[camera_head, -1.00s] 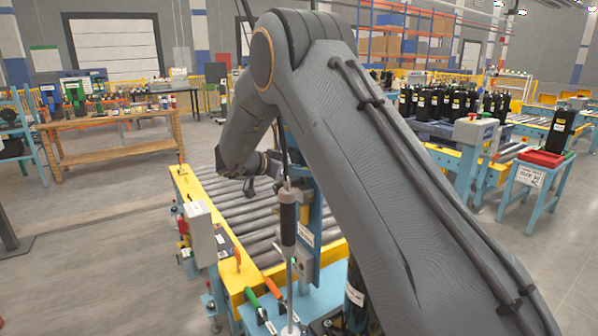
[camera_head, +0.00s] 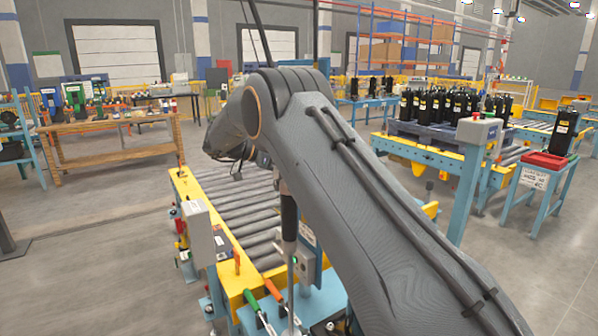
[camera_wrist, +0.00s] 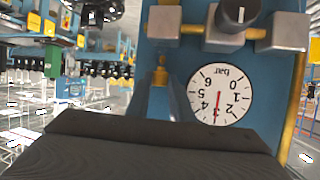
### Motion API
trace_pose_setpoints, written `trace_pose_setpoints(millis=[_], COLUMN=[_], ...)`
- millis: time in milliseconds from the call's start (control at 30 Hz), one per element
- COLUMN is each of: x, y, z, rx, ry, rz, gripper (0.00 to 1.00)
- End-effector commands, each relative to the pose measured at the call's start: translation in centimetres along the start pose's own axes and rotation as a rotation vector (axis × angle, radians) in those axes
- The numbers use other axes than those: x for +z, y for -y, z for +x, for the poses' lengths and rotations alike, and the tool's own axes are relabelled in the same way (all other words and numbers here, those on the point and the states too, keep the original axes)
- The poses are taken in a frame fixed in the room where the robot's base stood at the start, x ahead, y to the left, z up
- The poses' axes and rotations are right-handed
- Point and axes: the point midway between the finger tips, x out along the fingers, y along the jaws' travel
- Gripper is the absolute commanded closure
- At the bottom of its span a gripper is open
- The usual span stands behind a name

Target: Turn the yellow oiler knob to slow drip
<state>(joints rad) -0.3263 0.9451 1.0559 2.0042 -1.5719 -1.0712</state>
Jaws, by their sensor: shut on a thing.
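In the wrist view, the broad dark body of my gripper (camera_wrist: 150,148) fills the bottom. In the head view, my wrist is above the rollers; my gripper is not clear there.
The roller conveyor (camera_head: 235,215) with yellow side rails lies under my arm. A dark-handled hanging tool (camera_head: 289,217) is close beside my arm. Green- and orange-handled tools (camera_head: 253,301) lie at the conveyor's near end. The floor (camera_head: 90,255) at left is open.

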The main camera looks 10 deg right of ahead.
Motion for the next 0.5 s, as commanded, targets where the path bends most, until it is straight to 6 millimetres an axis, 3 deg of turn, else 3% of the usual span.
trace_pose_setpoints(millis=[300, 333, 433, 500], x=[-0.13, -0.12, -0.10, -0.09], y=[0.04, 0.04, 0.04, 0.05], z=[-0.10, -0.10, -0.09, -0.08], rx=[0.003, 0.003, 0.003, 0.002], ry=[0.001, 0.001, 0.001, 0.001], rz=[0.003, 0.003, 0.003, 0.003], gripper=[1.00, 0.78, 0.61, 0.61])
